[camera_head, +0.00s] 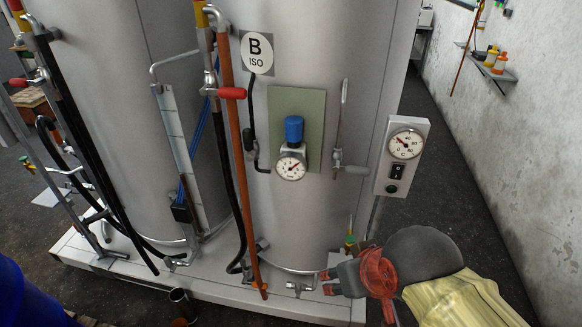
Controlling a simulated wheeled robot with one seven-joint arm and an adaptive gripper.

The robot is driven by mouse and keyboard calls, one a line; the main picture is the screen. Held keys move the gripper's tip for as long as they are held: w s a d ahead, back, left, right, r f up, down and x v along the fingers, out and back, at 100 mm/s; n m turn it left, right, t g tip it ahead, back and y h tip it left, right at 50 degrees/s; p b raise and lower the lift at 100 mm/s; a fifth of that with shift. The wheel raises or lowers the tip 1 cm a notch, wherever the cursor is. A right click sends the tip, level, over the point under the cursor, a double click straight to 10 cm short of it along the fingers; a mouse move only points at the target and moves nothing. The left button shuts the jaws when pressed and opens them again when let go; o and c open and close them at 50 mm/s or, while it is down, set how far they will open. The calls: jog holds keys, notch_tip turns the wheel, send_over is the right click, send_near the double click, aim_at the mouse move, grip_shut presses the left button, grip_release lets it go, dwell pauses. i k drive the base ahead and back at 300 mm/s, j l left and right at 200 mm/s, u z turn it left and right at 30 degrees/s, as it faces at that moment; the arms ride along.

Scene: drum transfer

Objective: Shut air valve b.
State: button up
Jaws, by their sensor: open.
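Tank B (300,215) is a tall grey cylinder with a round "B ISO" sign (257,53). On its front a green panel (312,113) carries a regulator with a blue knob (293,129) and a round gauge (290,167). A red-handled valve (231,93) sits on the pipe at left. No label shows which fitting is air valve b. My gripper (327,282) is open and empty, low at the tank's right foot, near a small bottom tap (299,287).
A thermostat box (405,145) with a dial stands right of the tank. An orange pipe (240,170) and black hoses run down its left side. Floor at right (470,200) is clear.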

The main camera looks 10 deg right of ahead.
aim_at(247, 136)
jog(key=j+z, duration=0.8)
jog(key=j, duration=0.15)
